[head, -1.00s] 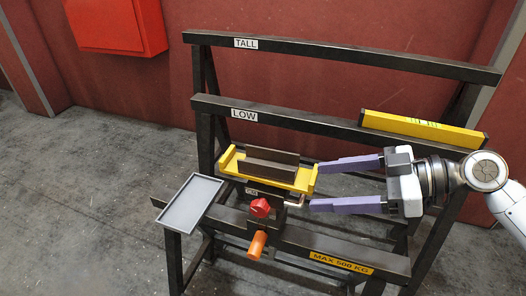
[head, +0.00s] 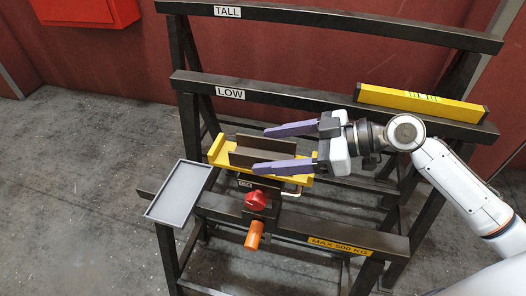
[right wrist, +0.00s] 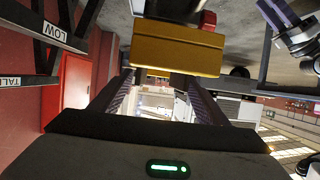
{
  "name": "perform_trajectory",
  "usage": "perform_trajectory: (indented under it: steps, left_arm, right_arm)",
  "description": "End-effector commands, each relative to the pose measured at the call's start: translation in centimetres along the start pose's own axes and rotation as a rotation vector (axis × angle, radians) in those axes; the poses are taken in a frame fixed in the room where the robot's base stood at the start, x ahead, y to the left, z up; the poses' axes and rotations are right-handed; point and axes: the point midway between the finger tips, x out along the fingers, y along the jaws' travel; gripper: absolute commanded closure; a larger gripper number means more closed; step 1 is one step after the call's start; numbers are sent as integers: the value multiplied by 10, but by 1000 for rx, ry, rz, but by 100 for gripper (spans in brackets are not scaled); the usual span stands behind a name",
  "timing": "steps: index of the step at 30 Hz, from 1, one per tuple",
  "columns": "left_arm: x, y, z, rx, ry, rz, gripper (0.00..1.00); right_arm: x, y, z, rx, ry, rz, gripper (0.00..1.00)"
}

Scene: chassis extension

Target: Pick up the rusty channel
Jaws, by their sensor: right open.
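The rusty channel (head: 241,157), a dark brown piece with upright walls, lies in a yellow cradle (head: 217,150) at the front of the black rack. My right gripper (head: 260,150) is open, coming in from the right. Its purple fingers overlap the channel's right part in the head view, one toward the far side and one toward the near side. They partly hide it, and contact cannot be told. In the right wrist view the yellow cradle end (right wrist: 178,52) stands ahead between the fingers. What looks like my left gripper (right wrist: 275,17) shows at that view's upper right corner.
The black rack has bars labelled LOW (head: 230,94) and TALL (head: 227,12). A yellow spirit level (head: 420,103) lies on the LOW bar. A grey tray (head: 180,191) stands at left. A red knob (head: 255,201) and orange handle (head: 254,235) sit below the cradle.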

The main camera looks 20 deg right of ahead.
Motion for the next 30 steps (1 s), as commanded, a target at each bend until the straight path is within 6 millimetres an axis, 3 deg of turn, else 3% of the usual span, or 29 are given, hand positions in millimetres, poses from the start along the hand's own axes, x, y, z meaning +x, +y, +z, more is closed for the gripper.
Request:
perform_trajectory:
  steps: [6,13,25,30]
  left_arm:
    - [-1,-3,-8,2,15,-4,69]
    - [0,-5,-11,6,19,-6,69]
    - [0,-5,-7,6,10,-6,69]
    - [-1,-4,-5,5,5,-6,69]
  right_arm:
    - [24,0,-2,1,1,1,31]
    - [25,0,-1,1,0,1,31]
    - [25,0,0,1,0,1,97]
    - [24,1,-4,-2,6,3,100]
